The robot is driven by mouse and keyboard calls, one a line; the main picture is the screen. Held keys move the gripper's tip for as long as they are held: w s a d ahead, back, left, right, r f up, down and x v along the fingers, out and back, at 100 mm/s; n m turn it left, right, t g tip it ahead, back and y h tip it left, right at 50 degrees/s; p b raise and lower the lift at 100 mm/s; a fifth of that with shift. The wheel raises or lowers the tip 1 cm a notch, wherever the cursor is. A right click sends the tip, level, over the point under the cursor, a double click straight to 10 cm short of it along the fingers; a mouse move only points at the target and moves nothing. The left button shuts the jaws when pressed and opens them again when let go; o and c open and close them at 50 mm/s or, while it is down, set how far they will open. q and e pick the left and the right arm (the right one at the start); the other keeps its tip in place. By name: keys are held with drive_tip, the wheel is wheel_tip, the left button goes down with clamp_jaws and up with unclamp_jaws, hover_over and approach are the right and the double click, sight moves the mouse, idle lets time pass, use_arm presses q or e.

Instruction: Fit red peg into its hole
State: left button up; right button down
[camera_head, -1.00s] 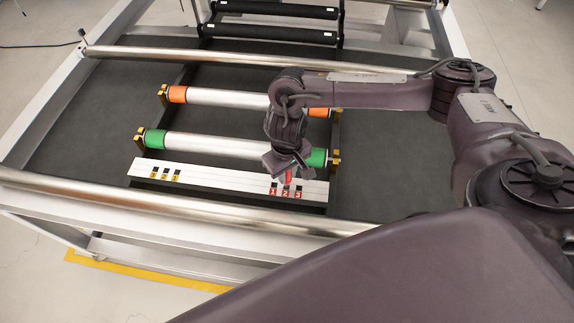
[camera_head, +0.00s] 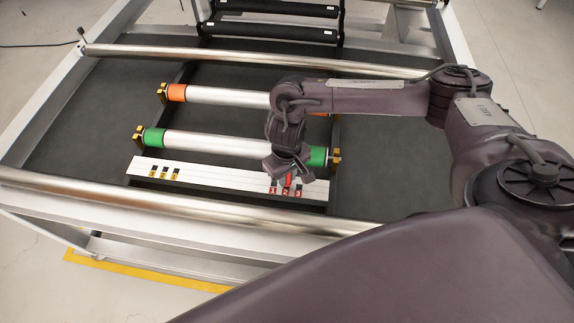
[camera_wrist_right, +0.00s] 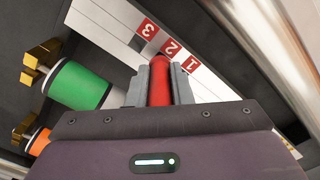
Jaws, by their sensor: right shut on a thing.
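A red peg (camera_wrist_right: 160,82) is clamped between the two grey fingers of my right gripper (camera_wrist_right: 160,84) in the right wrist view. Its far end points at the square marked 2 on the white board, and whether it touches the board is hidden. In the head view my right gripper (camera_head: 287,175) is over the right end of the white board (camera_head: 222,182), at the red squares numbered 1, 2 and 3. Only a bit of the red peg shows there. Dark holes sit beside the red numbers, and the one by 2 is mostly hidden by the peg. My left gripper is not in view.
A roller with green ends (camera_head: 205,145) lies just behind the board, close to my right gripper. A roller with orange ends (camera_head: 225,97) lies farther back. Yellow numbered squares with dark holes (camera_head: 165,170) are at the board's left. A metal rail (camera_head: 150,205) runs in front.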

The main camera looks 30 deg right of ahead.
drive_tip(key=shift+f, duration=0.75)
drive_tip(key=c, duration=1.2)
unclamp_jaws()
wheel_tip(320, 180, up, 8)
drive_tip(key=shift+f+p, duration=0.1)
drive_tip(key=shift+p, duration=0.3)
